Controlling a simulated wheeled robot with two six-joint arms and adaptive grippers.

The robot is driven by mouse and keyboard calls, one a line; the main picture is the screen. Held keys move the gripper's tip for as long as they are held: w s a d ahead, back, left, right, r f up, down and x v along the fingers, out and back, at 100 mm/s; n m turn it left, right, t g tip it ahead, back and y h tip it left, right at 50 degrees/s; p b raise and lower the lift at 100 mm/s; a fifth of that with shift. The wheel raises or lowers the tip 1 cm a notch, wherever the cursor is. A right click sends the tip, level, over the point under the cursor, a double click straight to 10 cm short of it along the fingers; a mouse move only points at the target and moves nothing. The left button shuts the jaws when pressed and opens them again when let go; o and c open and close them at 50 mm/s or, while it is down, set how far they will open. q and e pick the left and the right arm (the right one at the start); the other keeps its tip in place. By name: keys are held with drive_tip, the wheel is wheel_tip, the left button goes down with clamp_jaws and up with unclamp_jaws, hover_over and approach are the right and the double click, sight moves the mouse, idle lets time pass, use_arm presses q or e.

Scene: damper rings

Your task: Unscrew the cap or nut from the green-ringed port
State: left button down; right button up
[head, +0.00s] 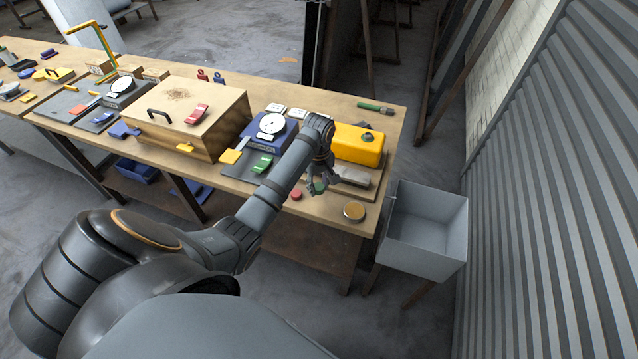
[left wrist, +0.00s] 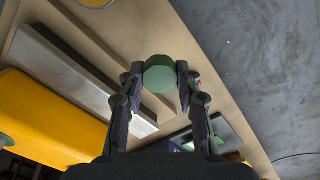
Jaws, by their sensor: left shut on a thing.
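My left gripper (head: 322,184) is over the right part of the workbench, at the front edge of a wooden board. In the left wrist view its two fingertips (left wrist: 160,78) are shut on a green, many-sided cap (left wrist: 160,74), one finger on each side. In the head view only a bit of green (head: 318,187) shows between the fingers. No port or ring can be made out under the cap, and I cannot tell whether it is still on a thread. My right gripper is not in view.
A yellow housing (head: 357,145) and a grey metal bar (head: 353,176) lie beside the gripper. A red piece (head: 296,194) and a round amber-topped tin (head: 354,212) are near the front edge. A grey bin (head: 428,228) stands right of the bench. A wooden box (head: 180,113) stands left.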

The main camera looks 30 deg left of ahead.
sight(319, 203)
use_arm(q)
wheel_tip(319, 203, down, 4)
drive_tip(key=shift+r+b, duration=0.1)
drive_tip(key=shift+b, duration=0.7)
drive_tip(key=shift+f, duration=0.55)
drive_tip(key=shift+f, duration=0.15)
drive_tip(key=shift+f, duration=0.65)
drive_tip(key=c, duration=0.8)
unclamp_jaws()
drive_tip(key=shift+f, duration=0.15)
drive_tip(key=shift+c, duration=0.2)
